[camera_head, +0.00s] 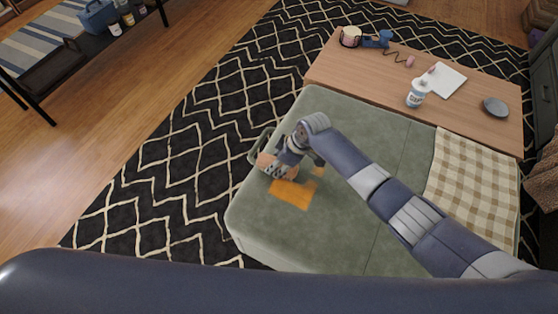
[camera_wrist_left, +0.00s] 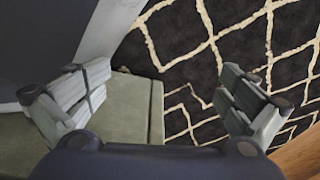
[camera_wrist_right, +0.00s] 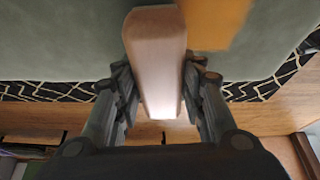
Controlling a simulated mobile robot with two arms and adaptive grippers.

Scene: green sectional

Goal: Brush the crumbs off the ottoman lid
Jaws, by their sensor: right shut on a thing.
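The green ottoman lid (camera_head: 350,222) fills the middle of the head view. An orange patch of crumbs (camera_head: 292,194) lies on its left part, with a smaller orange spot (camera_head: 318,171) beside it. My right gripper (camera_head: 284,161) is shut on a wooden-backed brush (camera_head: 268,164) near the lid's left edge, just beyond the crumbs. In the right wrist view the brush (camera_wrist_right: 155,55) sits between both fingers, with the orange patch (camera_wrist_right: 215,22) beside it. The bristles are hidden there. My left gripper (camera_wrist_left: 155,92) is open and empty, near the ottoman's side (camera_wrist_left: 125,110) and the rug.
A checked blanket (camera_head: 470,180) covers the ottoman's right end. A wooden table (camera_head: 350,75) behind holds a white bottle (camera_head: 416,93), a paper sheet (camera_head: 446,79), a grey disc (camera_head: 495,107) and a blue item (camera_head: 378,40). A patterned rug (camera_head: 190,150) lies left. My left arm crosses the bottom.

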